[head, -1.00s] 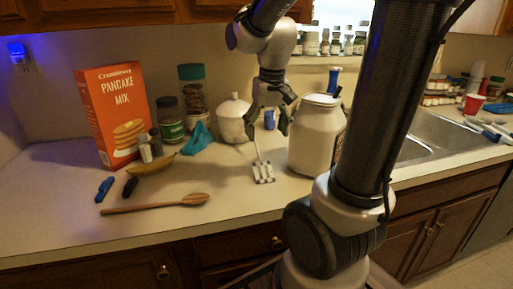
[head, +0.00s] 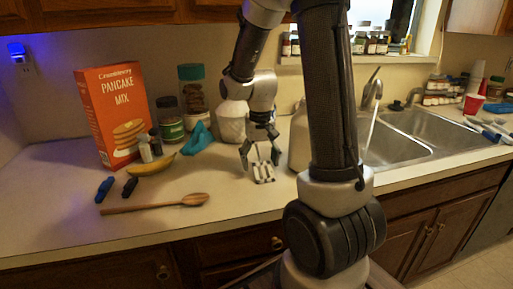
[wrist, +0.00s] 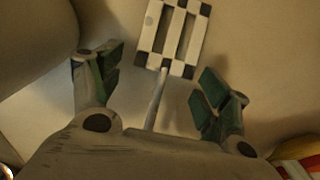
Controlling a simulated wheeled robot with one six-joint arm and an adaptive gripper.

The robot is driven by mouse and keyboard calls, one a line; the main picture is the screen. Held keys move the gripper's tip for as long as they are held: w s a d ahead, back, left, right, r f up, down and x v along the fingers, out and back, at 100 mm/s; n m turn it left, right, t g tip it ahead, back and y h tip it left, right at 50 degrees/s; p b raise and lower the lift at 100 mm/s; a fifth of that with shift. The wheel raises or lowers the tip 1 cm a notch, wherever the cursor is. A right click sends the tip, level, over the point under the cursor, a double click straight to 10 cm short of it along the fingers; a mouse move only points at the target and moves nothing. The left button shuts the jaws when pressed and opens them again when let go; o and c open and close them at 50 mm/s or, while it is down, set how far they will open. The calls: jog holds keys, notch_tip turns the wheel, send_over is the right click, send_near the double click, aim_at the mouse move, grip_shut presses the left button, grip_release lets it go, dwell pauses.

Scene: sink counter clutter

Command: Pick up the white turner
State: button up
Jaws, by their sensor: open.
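The white turner (head: 264,174) lies on the counter, its slotted head toward the front edge; in the wrist view its head (wrist: 173,42) is at top centre and its thin handle (wrist: 156,102) runs down between my fingers. My gripper (head: 260,160) is open and points down over the turner. In the wrist view my gripper (wrist: 155,82) has one finger on each side of the handle, apart from it. The handle's far end is hidden under my gripper. I cannot tell the exact height of the fingertips above the counter.
A large white jar (head: 300,140) stands close right of my gripper, partly behind my arm. A white canister (head: 231,122) stands behind, a teal cloth (head: 197,139) to the left. A wooden spoon (head: 160,204) lies front left. The sink (head: 410,135) is at right.

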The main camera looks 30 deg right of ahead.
jog(key=shift+c, duration=0.4)
jog(key=c, duration=1.1)
